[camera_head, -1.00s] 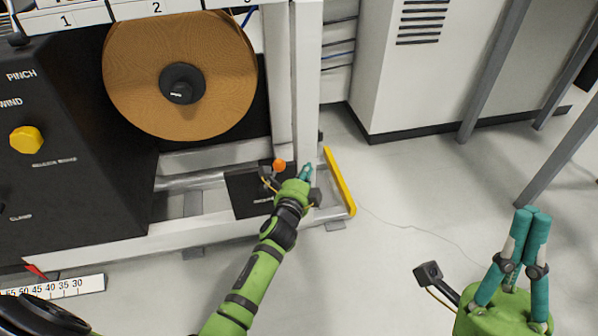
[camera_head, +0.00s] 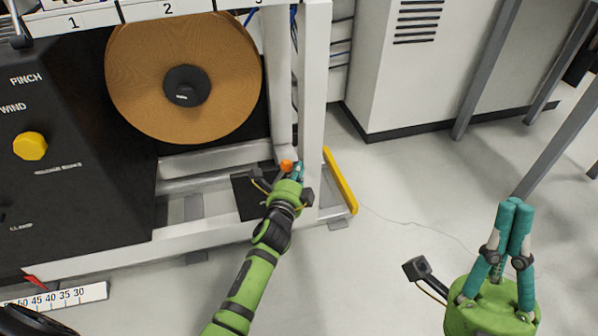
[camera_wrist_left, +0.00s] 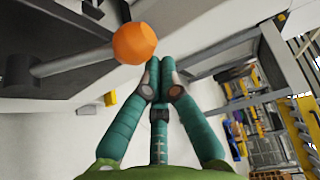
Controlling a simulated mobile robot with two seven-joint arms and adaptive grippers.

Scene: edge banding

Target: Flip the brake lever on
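The brake lever shows as an orange ball knob (camera_head: 286,166) low on the machine, beside the white upright post. In the left wrist view the orange knob (camera_wrist_left: 134,44) sits at the end of a grey rod (camera_wrist_left: 75,63). My left gripper (camera_head: 298,170) has its teal fingertips just right of the knob. In the left wrist view the left gripper's fingertips (camera_wrist_left: 160,66) are together with nothing between them, close beside the knob; I cannot tell if they touch it. My right gripper (camera_head: 515,203) has its fingers together, empty, at the lower right, away from the lever.
The white machine frame (camera_head: 313,120) rises just behind my left gripper. A yellow bar (camera_head: 341,182) lies along its foot. A large brown roll (camera_head: 183,78) hangs above left. A black panel with a yellow knob (camera_head: 30,146) is at far left. The floor (camera_head: 400,180) to the right is mostly clear.

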